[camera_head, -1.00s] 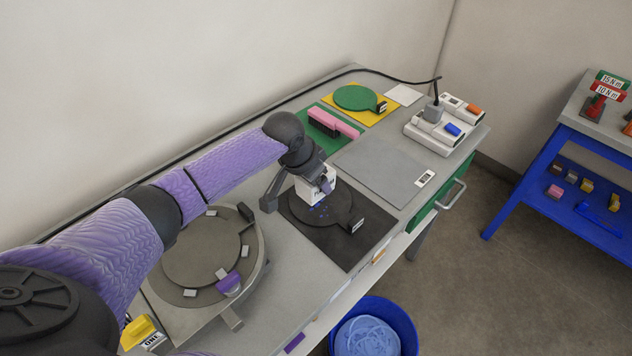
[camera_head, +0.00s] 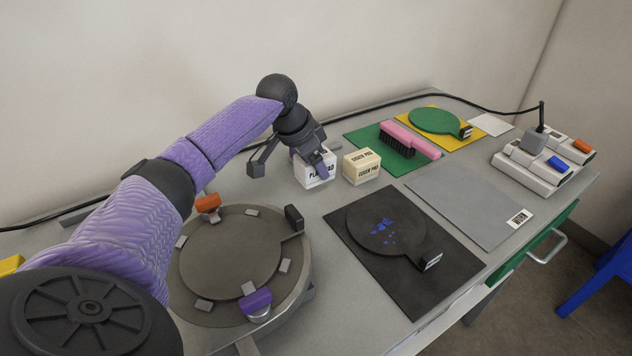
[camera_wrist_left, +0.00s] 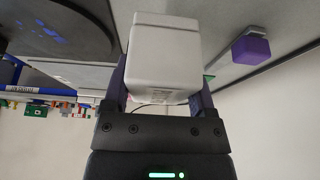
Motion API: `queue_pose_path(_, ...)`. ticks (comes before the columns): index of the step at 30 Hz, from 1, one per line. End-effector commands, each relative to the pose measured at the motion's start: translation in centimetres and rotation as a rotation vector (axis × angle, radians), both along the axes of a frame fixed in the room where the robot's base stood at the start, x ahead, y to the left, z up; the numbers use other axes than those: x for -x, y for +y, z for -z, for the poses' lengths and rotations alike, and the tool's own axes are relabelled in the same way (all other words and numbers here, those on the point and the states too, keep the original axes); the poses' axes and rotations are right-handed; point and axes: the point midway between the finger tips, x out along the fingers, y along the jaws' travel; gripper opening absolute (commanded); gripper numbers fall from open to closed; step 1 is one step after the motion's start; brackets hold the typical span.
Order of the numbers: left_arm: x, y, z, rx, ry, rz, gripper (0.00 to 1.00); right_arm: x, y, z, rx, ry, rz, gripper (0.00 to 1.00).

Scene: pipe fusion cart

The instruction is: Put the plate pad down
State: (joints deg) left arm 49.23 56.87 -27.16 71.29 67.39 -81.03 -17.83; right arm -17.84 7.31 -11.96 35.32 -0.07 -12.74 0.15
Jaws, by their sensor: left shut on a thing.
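The plate pad (camera_head: 313,178) is a white block with dark lettering, at the back of the bench. My left gripper (camera_head: 318,166) is shut on it, one finger showing on its right side. The pad stands left of a cream pad (camera_head: 361,168), with a small gap. It is at or just above the bench top; I cannot tell whether it touches. In the left wrist view the white pad (camera_wrist_left: 164,58) sits between both fingers (camera_wrist_left: 160,88). My right gripper is not in view.
A black round plate (camera_head: 387,222) with blue marks lies on a dark mat (camera_head: 430,288) in front. A round fixture (camera_head: 222,306) with clips stands at left. A pink brush (camera_head: 410,139) lies on a green mat (camera_head: 392,164).

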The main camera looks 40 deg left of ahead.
Motion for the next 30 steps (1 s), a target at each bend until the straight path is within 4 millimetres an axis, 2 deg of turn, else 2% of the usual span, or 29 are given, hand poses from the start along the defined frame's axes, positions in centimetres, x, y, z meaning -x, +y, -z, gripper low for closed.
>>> queue_pose_path(6,0.1,0.0,4.7,-0.001,0.004,0.0,0.26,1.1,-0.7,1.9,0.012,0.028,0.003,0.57)
queue_pose_path(16,0.0,0.0,4.9,-0.001,0.001,0.0,0.26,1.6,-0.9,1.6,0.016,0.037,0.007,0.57)
queue_pose_path(17,0.0,0.0,4.9,-0.001,0.001,0.0,0.75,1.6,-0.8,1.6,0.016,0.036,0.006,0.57)
queue_pose_path(20,0.0,0.0,4.9,-0.001,0.0,0.0,0.96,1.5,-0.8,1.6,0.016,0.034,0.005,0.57)
queue_pose_path(21,0.0,0.0,4.9,-0.001,0.0,0.0,1.0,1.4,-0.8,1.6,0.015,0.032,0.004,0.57)
queue_pose_path(27,0.0,0.0,4.8,-0.002,-0.001,-0.001,1.0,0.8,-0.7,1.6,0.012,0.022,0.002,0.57)
queue_pose_path(30,0.4,0.1,3.5,-0.003,-0.002,0.0,1.0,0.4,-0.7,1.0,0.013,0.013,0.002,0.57)
